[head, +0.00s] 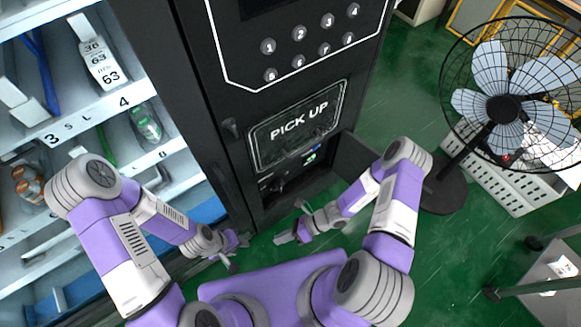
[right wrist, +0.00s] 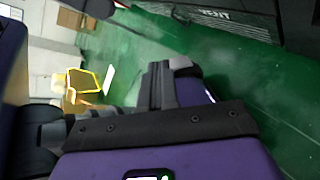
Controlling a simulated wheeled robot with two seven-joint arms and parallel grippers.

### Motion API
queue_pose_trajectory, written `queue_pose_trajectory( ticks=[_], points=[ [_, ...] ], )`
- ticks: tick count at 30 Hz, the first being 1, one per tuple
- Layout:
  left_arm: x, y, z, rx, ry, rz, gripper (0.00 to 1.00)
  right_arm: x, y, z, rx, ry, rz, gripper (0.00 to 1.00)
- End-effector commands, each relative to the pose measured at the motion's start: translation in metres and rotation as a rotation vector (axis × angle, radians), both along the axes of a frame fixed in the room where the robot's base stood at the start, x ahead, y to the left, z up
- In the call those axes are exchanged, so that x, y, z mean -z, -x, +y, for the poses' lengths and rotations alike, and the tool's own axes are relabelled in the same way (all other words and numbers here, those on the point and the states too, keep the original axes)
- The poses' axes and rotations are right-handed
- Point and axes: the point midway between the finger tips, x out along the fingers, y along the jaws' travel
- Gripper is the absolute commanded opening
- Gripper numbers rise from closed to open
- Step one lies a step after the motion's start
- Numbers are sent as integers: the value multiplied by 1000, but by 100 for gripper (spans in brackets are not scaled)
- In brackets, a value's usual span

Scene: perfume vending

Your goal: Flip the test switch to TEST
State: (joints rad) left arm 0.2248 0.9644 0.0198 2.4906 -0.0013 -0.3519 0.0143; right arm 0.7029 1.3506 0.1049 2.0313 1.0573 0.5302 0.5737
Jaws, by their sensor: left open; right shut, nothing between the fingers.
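The black vending machine (head: 215,90) stands in front of me in the head view. Its low compartment, under the PICK UP panel (head: 300,125), is open, with its door (head: 365,165) swung out to the right. Small parts (head: 311,158) show inside the dark opening, but I cannot tell which is the test switch or how it is set. My right gripper (head: 283,238) is shut and empty, low in front of the opening and apart from it. Its shut fingers also show in the right wrist view (right wrist: 160,85). My left gripper (head: 233,258) is open and empty, left of the right one.
A numbered keypad (head: 312,36) is above the PICK UP panel. Lit shelves (head: 75,120) with goods fill the left side. A black floor fan (head: 503,108) and a white crate (head: 505,180) stand at right. Green floor (head: 450,250) is clear between the fan and my right arm.

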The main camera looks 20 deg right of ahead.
Motion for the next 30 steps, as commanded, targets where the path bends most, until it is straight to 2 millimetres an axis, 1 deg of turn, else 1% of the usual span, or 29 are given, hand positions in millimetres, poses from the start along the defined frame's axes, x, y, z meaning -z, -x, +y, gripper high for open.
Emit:
queue_pose_trajectory(
  ticks=[1, 2, 3, 5, 6, 8, 9, 12, 15, 18, 22, 30],
  points=[
    [-3, 0, 0, 0, 0, 0, 43, 1, -18, -1, 161, -66, 89, 0],
    [-4, 0, 0, 0, 0, 0, 43, 2, -30, -4, 255, -108, 138, 0],
    [-5, 0, 0, 0, 0, 0, 43, 3, -47, -9, 381, -166, 201, 0],
    [-6, 0, 0, 0, 0, 0, 43, 5, -71, -22, 568, -258, 284, 0],
    [-7, 0, 0, 0, 0, 0, 43, 8, -87, -33, 687, -320, 330, 0],
    [-9, 0, 0, 0, 0, 0, 43, 13, -107, -54, 856, -410, 385, 0],
    [-9, 0, 0, 0, 0, 0, 43, 16, -118, -68, 957, -468, 414, 0],
    [-11, 0, 0, 0, 0, 0, 43, 25, -137, -104, 1167, -591, 459, 0],
    [-12, 0, 0, 0, 0, 0, 43, 32, -146, -132, 1309, -680, 475, 0],
    [-12, 0, 0, 0, 0, 0, 43, 36, -149, -148, 1384, -728, 482, 0],
    [-12, 0, 0, 0, 0, 0, 43, 37, -151, -154, 1413, -747, 482, 0],
    [-12, 0, 0, 0, 0, 0, 43, 37, -151, -153, 1408, -744, 482, 0]
  ],
)
